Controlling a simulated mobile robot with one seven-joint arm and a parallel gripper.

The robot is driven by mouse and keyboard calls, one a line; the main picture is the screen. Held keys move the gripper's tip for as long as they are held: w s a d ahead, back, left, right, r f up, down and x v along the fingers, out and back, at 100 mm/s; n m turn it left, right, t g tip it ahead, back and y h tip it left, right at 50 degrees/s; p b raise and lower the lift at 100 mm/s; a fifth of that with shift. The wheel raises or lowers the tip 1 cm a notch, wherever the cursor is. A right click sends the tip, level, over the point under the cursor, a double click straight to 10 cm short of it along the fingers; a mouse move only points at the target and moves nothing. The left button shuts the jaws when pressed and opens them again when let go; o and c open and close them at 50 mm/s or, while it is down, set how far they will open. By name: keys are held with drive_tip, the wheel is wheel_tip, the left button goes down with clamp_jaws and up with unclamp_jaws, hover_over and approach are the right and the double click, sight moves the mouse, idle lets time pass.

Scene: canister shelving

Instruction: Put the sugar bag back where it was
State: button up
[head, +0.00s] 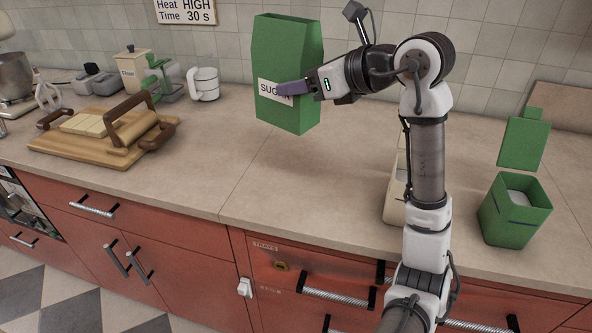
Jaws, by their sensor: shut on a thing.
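The sugar bag (286,58) is a tall green packet with a white label reading SUGAR. It is upright and appears to be held above the counter (275,185), in the upper middle of the head view. My gripper (294,88) reaches in from the right and is shut on the sugar bag, with a finger across its label. The far side of the bag and the other finger are hidden.
An open green canister (513,222) stands at the right, with a green panel (524,143) behind it. A cream container (394,200) is partly behind my arm. A wooden board (85,152) with dough, a white mug (205,84) and a mixer (15,75) are left. The middle counter is clear.

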wheel_tip(320, 180, down, 18)
drive_tip(key=p, duration=0.3)
drive_tip(key=shift+f, duration=0.1)
drive_tip(key=shift+f, duration=0.1)
drive_tip(key=shift+s+f, duration=0.1)
drive_tip(key=o, duration=1.2)
drive_tip(key=shift+c, duration=0.2)
drive_tip(key=shift+r, duration=0.2)
drive_tip(key=b+v, duration=0.4)
drive_tip(key=v, duration=0.8)
